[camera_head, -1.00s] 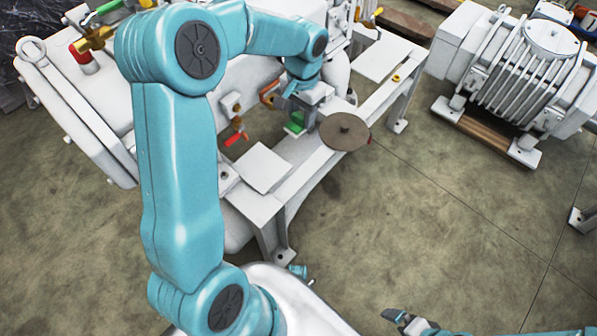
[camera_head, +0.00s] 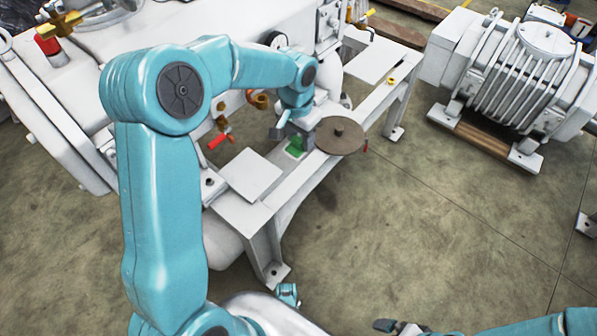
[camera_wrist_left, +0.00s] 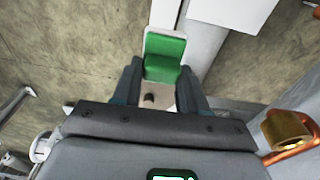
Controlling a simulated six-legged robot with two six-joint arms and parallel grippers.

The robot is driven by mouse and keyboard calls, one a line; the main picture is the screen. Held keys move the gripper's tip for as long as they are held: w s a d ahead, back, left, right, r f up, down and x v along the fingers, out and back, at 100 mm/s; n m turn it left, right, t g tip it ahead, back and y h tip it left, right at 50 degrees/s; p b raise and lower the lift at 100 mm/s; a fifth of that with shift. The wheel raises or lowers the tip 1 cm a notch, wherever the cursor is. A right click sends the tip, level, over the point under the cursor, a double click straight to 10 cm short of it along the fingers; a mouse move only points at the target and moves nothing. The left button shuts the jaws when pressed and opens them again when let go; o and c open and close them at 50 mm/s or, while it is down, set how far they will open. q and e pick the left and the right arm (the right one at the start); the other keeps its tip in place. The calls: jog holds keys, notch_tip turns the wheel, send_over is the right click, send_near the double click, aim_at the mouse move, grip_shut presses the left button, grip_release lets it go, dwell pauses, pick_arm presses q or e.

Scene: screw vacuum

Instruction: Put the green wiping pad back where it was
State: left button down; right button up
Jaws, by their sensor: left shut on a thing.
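The green wiping pad (camera_head: 296,146) is low beside the white frame rail (camera_head: 318,163), just left of the brown round disc (camera_head: 341,136). In the left wrist view the pad (camera_wrist_left: 165,52) shows a green face with a pale edge, between the fingertips. My left gripper (camera_head: 288,138) is shut on the pad. In the wrist view its dark fingers (camera_wrist_left: 161,76) stand on both sides of it. I cannot tell whether the pad touches the frame. My right gripper (camera_head: 392,327) is partly cut off at the bottom edge, and its jaws are unclear.
A flat white plate (camera_head: 252,175) lies on the frame's near end. A red-handled valve (camera_head: 219,140) is left of the gripper. A brass-coloured fitting (camera_wrist_left: 286,130) shows at right in the wrist view. A finned white pump (camera_head: 520,75) stands at right; floor between is clear.

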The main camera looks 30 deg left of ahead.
pick_arm(q)
jog(key=shift+f+b, duration=1.7)
jog(key=shift+f, duration=4.05)
jog(key=shift+f, duration=0.25)
jog(key=c, duration=0.6)
grip_release()
